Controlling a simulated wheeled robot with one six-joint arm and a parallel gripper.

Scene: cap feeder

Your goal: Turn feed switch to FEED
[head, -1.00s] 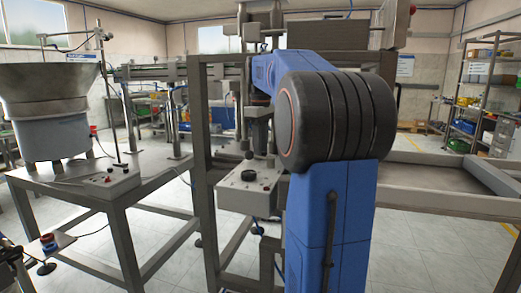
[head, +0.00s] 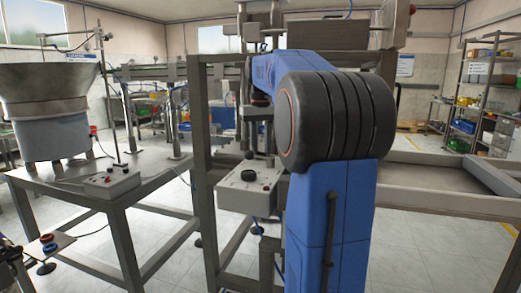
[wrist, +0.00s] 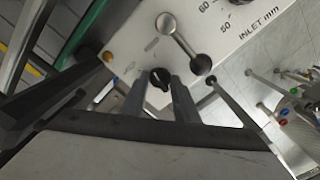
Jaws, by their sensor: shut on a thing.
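The feed switch looks to be the small black rotary knob (wrist: 160,80) on the white panel in the wrist view. My gripper (wrist: 160,83) has its two grey fingers on either side of the knob and is shut on it. The knob's grip bar looks slanted. Its position marks are too blurred to read, so I cannot tell its setting. In the head view the white control box (head: 237,198) stands left of my blue arm, which hides part of it. My gripper cannot be made out clearly there.
A metal ball-ended lever (wrist: 183,42) sits close to the knob on the panel, beside a printed scale. An orange button (wrist: 107,57) is to the left. In the head view, a grey frame post (head: 203,150) stands beside the box, and a bowl feeder (head: 48,95) is at left.

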